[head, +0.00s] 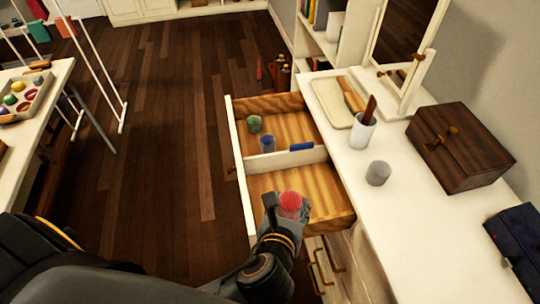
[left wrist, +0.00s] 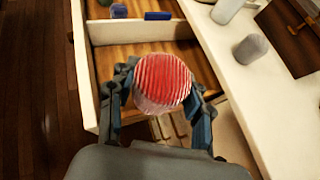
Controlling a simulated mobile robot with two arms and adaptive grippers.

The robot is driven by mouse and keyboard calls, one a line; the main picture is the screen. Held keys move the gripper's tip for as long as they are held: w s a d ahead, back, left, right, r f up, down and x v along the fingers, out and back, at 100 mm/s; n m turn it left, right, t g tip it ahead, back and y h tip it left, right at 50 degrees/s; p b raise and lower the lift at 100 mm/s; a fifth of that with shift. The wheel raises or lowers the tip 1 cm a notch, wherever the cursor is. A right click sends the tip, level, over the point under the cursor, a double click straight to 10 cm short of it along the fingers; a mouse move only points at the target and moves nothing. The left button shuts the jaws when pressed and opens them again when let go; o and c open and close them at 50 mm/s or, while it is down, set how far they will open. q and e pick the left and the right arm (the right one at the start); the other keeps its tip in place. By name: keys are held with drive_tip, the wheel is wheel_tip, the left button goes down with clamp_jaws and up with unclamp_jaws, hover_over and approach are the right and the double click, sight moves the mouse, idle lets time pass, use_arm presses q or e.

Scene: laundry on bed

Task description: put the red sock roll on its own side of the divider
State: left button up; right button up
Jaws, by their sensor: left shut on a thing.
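The red sock roll (head: 290,203) is striped red and white and is held in my left gripper (head: 287,213). In the left wrist view the roll (left wrist: 162,82) sits between the two fingers (left wrist: 158,100), which are shut on it. It is held over the near end of the open drawer (head: 240,168); its height above the drawer is hard to tell. A white divider (head: 278,160) splits the drawer into a near and a far compartment. The near compartment's visible floor (head: 268,184) is bare wood. A blue marker (head: 301,146) is at the divider's top. My right gripper is not in view.
The far compartment holds a green roll (head: 254,123) and a blue roll (head: 267,143). On the white dresser top (head: 345,180) stand a grey roll (head: 378,173), a white cup (head: 362,131), a tray (head: 328,101) and a dark wooden box (head: 462,150).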

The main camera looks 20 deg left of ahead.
use_arm(q)
drive_tip(key=w+a+f, duration=0.2)
drive_tip(key=w+f, duration=0.2)
drive_tip(key=w+a+f, duration=0.2)
drive_tip(key=w+f, duration=0.2)
drive_tip(key=w+a+f, duration=0.1)
drive_tip(key=w+f, duration=0.3)
drive_tip(key=f, duration=0.1)
drive_tip(key=shift+w+a, duration=0.2)
drive_tip(key=shift+a, duration=0.2)
drive_tip(key=shift+f+b, duration=0.3)
drive_tip(key=shift+f, duration=0.3)
drive_tip(key=o, duration=1.1)
drive_tip(key=shift+o, duration=0.2)
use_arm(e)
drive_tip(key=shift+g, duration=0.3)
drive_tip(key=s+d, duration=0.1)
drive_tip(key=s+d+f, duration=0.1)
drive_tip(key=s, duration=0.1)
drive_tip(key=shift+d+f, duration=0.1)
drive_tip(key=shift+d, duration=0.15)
use_arm(q)
drive_tip(key=shift+r, duration=0.1)
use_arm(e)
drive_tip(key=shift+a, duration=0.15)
